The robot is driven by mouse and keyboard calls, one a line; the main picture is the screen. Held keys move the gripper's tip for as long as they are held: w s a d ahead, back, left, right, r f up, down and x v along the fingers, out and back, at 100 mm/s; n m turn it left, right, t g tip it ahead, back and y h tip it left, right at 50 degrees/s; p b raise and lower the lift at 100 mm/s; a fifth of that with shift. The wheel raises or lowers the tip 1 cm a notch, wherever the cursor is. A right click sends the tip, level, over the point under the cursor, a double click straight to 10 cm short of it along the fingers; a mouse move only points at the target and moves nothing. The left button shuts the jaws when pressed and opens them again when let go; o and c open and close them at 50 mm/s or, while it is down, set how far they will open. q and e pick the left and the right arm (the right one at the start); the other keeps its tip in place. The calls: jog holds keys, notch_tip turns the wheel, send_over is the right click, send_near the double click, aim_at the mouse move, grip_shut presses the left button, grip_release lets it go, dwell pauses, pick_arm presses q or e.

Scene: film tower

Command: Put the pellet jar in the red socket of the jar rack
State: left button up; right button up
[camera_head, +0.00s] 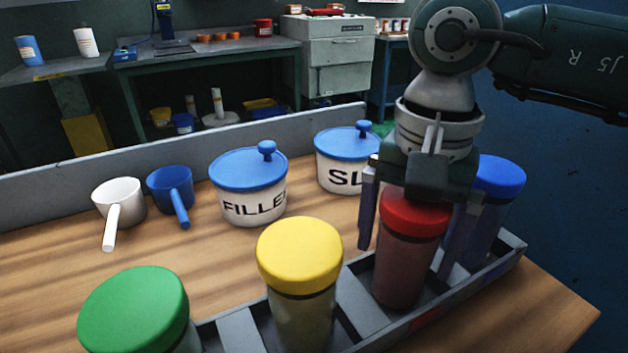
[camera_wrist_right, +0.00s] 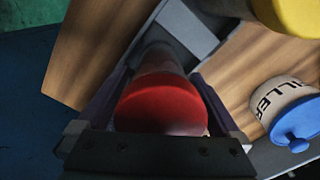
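The red-lidded jar (camera_head: 408,250), with dark red contents, stands upright in a compartment of the grey jar rack (camera_head: 490,274). A red mark (camera_head: 427,318) is on the rack's front wall by that compartment. My right gripper (camera_head: 410,238) points down over the jar, with one finger on each side of it. The fingers look slightly apart from the jar's sides, so the gripper looks open. The right wrist view shows the red lid (camera_wrist_right: 160,105) between the fingers. The jar's base is partly hidden by the rack wall. My left gripper is not in view.
Jars with yellow (camera_head: 300,255), green (camera_head: 135,305) and blue (camera_head: 498,178) lids stand along the rack. Two blue-lidded tubs (camera_head: 248,185) (camera_head: 345,155), a white scoop (camera_head: 118,200) and a blue scoop (camera_head: 170,188) stand behind on the wooden table (camera_head: 60,260).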

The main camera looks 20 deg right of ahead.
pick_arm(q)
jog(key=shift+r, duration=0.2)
pick_arm(e)
jog(key=shift+r, duration=0.2)
pick_arm(q)
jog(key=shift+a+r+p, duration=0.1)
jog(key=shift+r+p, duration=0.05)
jog(key=shift+p, duration=0.2)
pick_arm(e)
notch_tip(320, 180, up, 12)
